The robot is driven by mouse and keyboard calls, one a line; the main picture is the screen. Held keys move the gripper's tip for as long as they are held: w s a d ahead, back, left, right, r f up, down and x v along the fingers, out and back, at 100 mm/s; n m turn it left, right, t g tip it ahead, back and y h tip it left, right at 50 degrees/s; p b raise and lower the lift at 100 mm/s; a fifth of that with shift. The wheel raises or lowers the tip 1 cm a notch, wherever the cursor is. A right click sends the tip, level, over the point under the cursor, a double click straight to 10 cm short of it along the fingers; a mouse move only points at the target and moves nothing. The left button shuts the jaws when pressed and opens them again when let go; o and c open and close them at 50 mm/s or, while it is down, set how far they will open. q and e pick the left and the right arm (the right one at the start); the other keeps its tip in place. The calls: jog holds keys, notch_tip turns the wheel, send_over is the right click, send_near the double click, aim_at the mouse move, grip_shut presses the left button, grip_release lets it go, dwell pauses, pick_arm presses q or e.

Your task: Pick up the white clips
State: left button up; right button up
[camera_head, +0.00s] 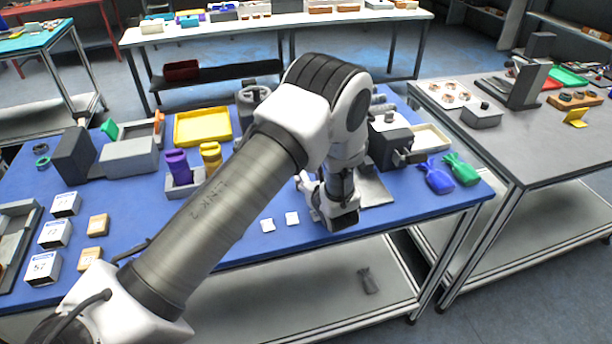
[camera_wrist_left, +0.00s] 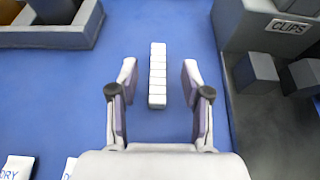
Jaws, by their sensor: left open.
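The white clips (camera_wrist_left: 158,62) form a narrow straight row of several small white blocks on the blue table in the left wrist view. My left gripper (camera_wrist_left: 159,80) is open, with one finger on each side of the row. A blue gap shows between the row and each finger, so neither appears to touch it. In the head view, my left gripper (camera_head: 335,207) is low over the front part of the blue table, and I cannot make out the clips there. My right gripper is not in view.
A dark box labelled CLIPS (camera_wrist_left: 270,28) stands right of the gripper, with grey blocks beside it. A grey tray (camera_wrist_left: 90,38) lies at the upper left. Two small white cards (camera_head: 267,225) lie left of the gripper. Blue and green pouches (camera_head: 436,178) lie to the right.

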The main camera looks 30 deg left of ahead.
pick_arm(q)
jog(key=x, duration=0.4)
jog(key=shift+s+f, duration=0.15)
jog(key=shift+s, duration=0.05)
jog(key=shift+d, duration=0.1)
jog(key=shift+s+d+r, duration=0.1)
jog(key=shift+d+r, duration=0.05)
jog(key=shift+r, duration=0.1)
jog(key=c, duration=0.3)
jog(key=shift+d, duration=0.15)
grip_shut()
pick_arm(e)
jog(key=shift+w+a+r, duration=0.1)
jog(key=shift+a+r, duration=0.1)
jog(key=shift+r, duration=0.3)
